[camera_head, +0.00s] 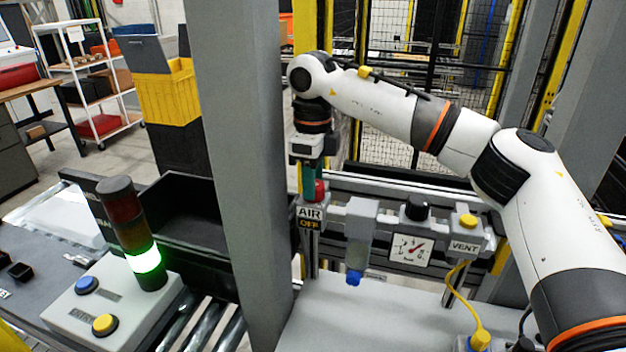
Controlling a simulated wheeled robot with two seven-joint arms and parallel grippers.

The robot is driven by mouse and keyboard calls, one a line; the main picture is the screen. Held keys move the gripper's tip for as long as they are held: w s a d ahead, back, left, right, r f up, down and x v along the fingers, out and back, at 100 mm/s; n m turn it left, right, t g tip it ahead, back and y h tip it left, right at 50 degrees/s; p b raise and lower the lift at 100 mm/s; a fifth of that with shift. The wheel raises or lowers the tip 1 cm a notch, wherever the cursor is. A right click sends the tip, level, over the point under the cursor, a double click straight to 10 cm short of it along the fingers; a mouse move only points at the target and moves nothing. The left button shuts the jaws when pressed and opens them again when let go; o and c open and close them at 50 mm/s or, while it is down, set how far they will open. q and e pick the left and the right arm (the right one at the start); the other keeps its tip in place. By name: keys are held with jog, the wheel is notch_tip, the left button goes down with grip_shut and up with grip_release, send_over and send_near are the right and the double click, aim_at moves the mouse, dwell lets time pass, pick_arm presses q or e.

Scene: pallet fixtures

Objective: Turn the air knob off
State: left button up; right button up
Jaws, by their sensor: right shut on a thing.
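The red air knob (320,188) sits just above the sign (310,217) that reads AIR and OFF, at the left end of the air fixture. My right gripper (314,181) reaches down from above and is shut on the knob. Its fingers hide part of the knob, so its exact turn angle cannot be told. My left gripper is out of view.
Right of the knob are a filter with a blue bottom (354,278), a black dial knob (417,208), a gauge (409,250) and a yellow VENT button (467,220). A thick grey post (240,150) stands close left. A signal tower (133,235) glows green.

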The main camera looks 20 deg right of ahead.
jog(key=o, duration=1)
jog(key=shift+r, duration=0.15)
jog(key=shift+r, duration=0.25)
notch_tip(320, 180, up, 7)
jog(key=b, duration=0.2)
jog(key=shift+f+b, duration=0.2)
jog(key=shift+b, duration=0.1)
jog(key=shift+r, duration=2.4)
